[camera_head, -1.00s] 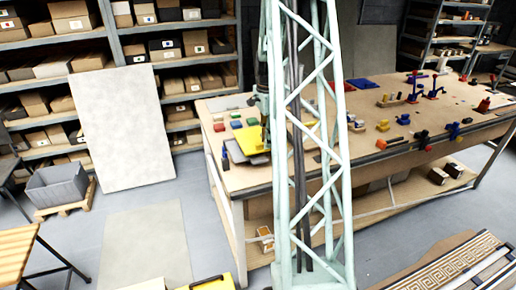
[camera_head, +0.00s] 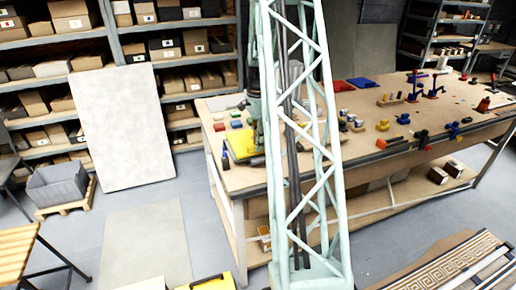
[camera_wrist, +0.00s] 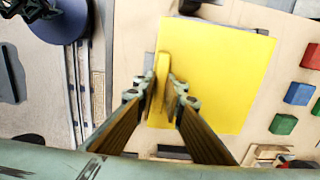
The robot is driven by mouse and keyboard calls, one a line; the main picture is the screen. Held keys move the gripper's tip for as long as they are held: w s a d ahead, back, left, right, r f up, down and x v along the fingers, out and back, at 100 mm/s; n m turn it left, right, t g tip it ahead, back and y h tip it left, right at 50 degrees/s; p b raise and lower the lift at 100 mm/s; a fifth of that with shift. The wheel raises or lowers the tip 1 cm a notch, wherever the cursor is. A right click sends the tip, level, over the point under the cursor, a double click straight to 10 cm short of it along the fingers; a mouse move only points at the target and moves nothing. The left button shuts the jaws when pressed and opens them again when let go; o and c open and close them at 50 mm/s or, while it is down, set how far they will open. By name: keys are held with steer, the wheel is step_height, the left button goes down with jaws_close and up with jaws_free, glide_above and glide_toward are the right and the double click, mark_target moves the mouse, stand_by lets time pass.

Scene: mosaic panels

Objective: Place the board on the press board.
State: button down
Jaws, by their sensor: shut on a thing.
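A flat yellow board (camera_wrist: 222,80) fills the middle of the wrist view, over the wooden tabletop. My gripper (camera_wrist: 163,88) is at its left side, its two fingers shut on a narrow yellow strip; I cannot tell whether this strip is part of the board or a separate piece. In the head view the yellow board (camera_head: 242,146) lies at the left end of the workbench (camera_head: 240,178). My gripper there is largely hidden behind a pale green lattice. I cannot make out a separate press board under the yellow one.
Red (camera_wrist: 312,56), blue (camera_wrist: 298,93) and green (camera_wrist: 283,124) blocks lie right of the board in the wrist view. Tools and clamps (camera_head: 430,85) stand on the bench's right half. A large pale panel (camera_head: 124,125) leans on the shelves at left.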

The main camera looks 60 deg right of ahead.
steer(key=shift+f, duration=0.85)
steer(key=shift+f, duration=0.15)
steer(key=c, duration=2.7)
jaws_free()
steer(key=shift+s+a+r, duration=0.1)
steer(key=shift+r, duration=6.05)
